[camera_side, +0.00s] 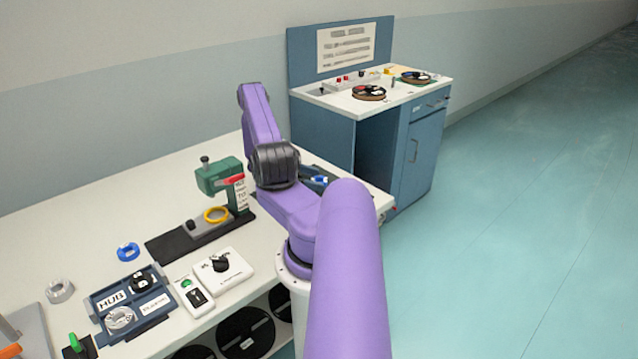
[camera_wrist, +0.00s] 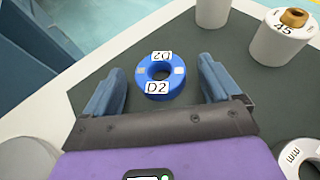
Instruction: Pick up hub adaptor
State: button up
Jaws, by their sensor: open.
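A blue ring marked D2 (camera_wrist: 160,95), which looks like the hub adaptor, lies flat on a dark grey mat (camera_wrist: 110,55) in the wrist view. My gripper (camera_wrist: 162,66) is open, with one blue-grey finger to the left of the ring and one to the right. There is a gap on both sides and nothing is held. How high the fingers are above the mat is unclear. In the side view a small blue thing (camera_side: 319,180) shows on a dark mat behind my arm, possibly this ring. My gripper's fingers cannot be made out there.
A white cylinder with a brass top (camera_wrist: 277,37) stands to the ring's upper right, with another (camera_wrist: 213,12) at the top edge. A pale ring (camera_wrist: 299,158) lies lower right. The side view shows another blue ring (camera_side: 128,252), a HUB tray (camera_side: 140,318) and a green press (camera_side: 218,177).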

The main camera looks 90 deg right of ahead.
jog(key=c, duration=1.2)
jog(key=shift+r, duration=0.15)
